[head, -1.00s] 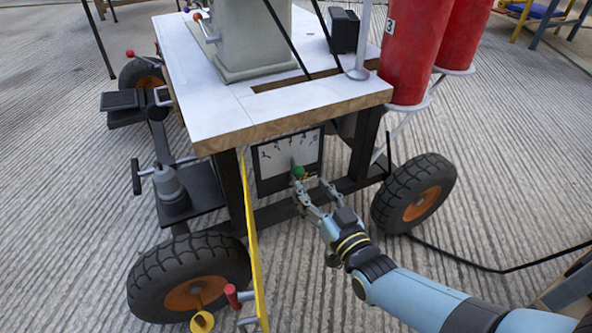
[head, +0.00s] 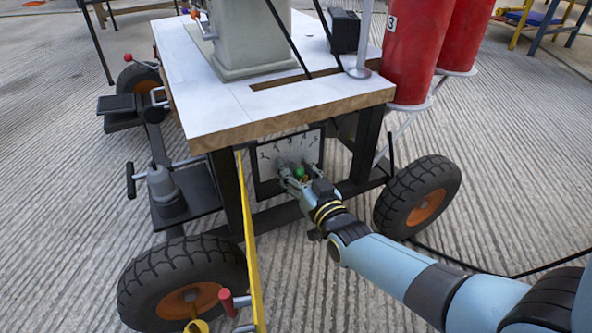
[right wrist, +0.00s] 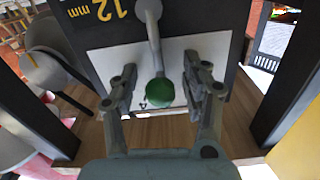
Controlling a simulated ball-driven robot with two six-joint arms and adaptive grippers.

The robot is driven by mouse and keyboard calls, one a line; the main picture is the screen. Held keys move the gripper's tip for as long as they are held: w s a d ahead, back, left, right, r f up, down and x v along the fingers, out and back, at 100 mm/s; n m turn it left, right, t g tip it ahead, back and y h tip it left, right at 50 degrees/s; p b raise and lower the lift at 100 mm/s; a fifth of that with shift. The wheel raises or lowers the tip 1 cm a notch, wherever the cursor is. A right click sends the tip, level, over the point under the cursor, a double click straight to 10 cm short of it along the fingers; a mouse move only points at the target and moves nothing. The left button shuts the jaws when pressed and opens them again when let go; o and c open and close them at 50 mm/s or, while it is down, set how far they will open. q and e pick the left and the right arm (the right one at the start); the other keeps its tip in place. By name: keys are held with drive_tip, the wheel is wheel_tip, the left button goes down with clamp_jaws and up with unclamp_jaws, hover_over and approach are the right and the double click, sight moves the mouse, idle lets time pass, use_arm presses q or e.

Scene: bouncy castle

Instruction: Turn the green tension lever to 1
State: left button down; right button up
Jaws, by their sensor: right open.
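The green tension lever's round knob (head: 299,172) is in front of a pale dial plate (head: 300,148) in a dark frame under the table. The plate's numbers run from low at left to 5 at right. In the right wrist view the green knob (right wrist: 160,92) hangs at the end of a grey lever arm (right wrist: 153,45). My right gripper (head: 294,170) is open at the knob. In the wrist view its fingers (right wrist: 161,68) stand on either side of the knob, with gaps showing. The lever's exact number is hard to read. My left gripper is not in view.
The white-topped table (head: 220,100) overhangs the dial. A table leg and a yellow strip (head: 250,240) stand left of it. A black wheel (head: 417,197) is at right, another (head: 183,285) at front left. Red cylinders (head: 410,50) stand behind right.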

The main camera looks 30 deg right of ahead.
clamp_jaws()
idle(0.3)
idle(0.3)
